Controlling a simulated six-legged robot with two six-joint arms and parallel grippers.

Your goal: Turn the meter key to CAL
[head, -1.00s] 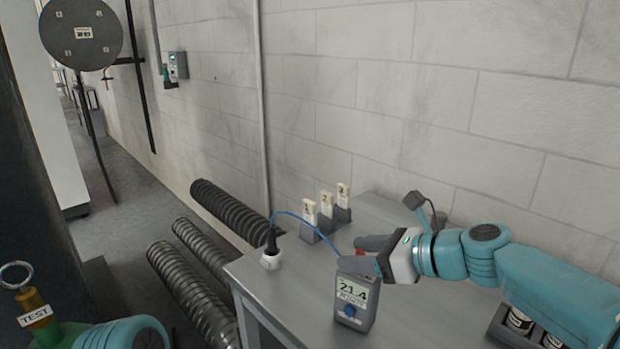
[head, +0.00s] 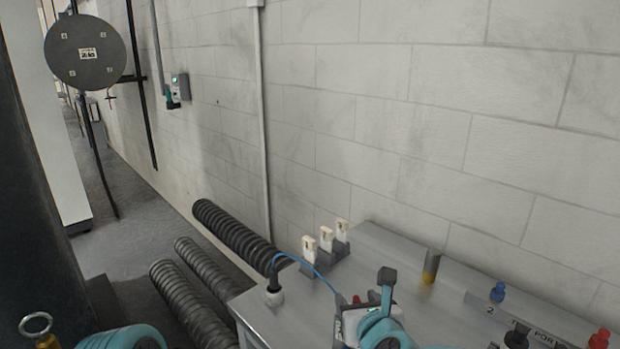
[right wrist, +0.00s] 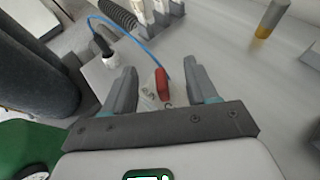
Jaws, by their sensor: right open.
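The grey meter (right wrist: 149,97) shows in the right wrist view between the fingers of my right gripper (right wrist: 161,72). Only part of its pale face shows, with dark digits too small and tilted to read. A red piece (right wrist: 162,83) stands at the meter, and a blue cable (right wrist: 148,43) runs to it. My right gripper is open, with one finger on each side; I cannot tell whether either touches. In the head view, the gripper's body hides most of the meter, and the red piece (head: 356,299) shows beside it. The meter's blue knob is hidden.
A white plug (head: 275,297) with the cable sits at the bench's left edge. Several pale numbered tags (head: 326,237) stand in grey holders behind. Ribbed hoses (head: 235,232) lie left of the bench.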

